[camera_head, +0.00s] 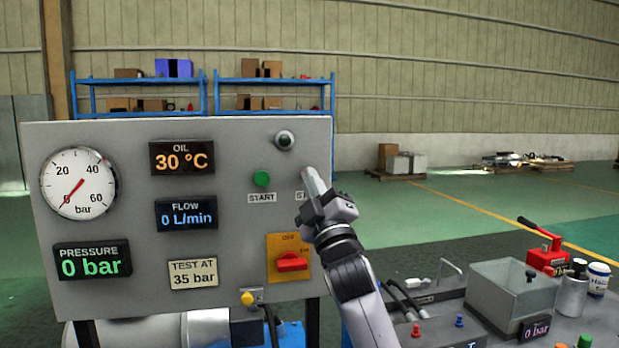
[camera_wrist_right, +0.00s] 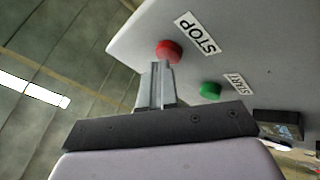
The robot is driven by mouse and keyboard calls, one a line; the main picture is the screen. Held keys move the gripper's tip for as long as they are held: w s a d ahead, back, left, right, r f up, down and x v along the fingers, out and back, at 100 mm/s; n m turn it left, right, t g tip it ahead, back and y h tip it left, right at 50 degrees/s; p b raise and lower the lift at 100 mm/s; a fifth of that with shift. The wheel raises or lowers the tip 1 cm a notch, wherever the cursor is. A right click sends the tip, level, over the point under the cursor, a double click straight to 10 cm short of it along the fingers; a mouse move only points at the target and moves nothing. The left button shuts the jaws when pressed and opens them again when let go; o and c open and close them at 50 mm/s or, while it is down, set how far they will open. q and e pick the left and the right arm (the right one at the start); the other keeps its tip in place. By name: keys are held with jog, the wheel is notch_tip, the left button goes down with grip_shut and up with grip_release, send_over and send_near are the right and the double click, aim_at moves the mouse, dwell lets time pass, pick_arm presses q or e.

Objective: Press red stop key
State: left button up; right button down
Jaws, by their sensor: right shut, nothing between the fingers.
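The red stop key (camera_wrist_right: 169,50) shows in the right wrist view, beside its STOP label (camera_wrist_right: 195,33) on the grey panel. In the head view the key is hidden behind my right gripper (camera_head: 310,180). My right gripper is shut and empty. Its fingertips (camera_wrist_right: 160,68) are right at the red key in the right wrist view; I cannot tell whether they touch it. The green start key (camera_head: 262,179) sits to the left of my right gripper in the head view, and it also shows in the right wrist view (camera_wrist_right: 210,90). My left gripper is not in view.
The grey panel (camera_head: 140,230) carries a pressure gauge (camera_head: 78,184), several displays and a red rotary switch (camera_head: 292,262) on a yellow plate, below my right gripper. A bench at the lower right holds a clear box (camera_head: 512,290) and a red hand-lever device (camera_head: 548,255).

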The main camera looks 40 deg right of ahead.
jog(key=shift+s+a, duration=0.1)
jog(key=shift+s, duration=0.05)
jog(key=shift+s+a, duration=0.35)
jog(key=shift+s, duration=0.3)
jog(key=s+a, duration=0.1)
jog(key=s, duration=0.1)
jog(key=s+a+p, duration=0.1)
jog(key=s, duration=0.1)
jog(key=shift+s+a, duration=0.2)
dwell(0.3)
dwell(0.7)
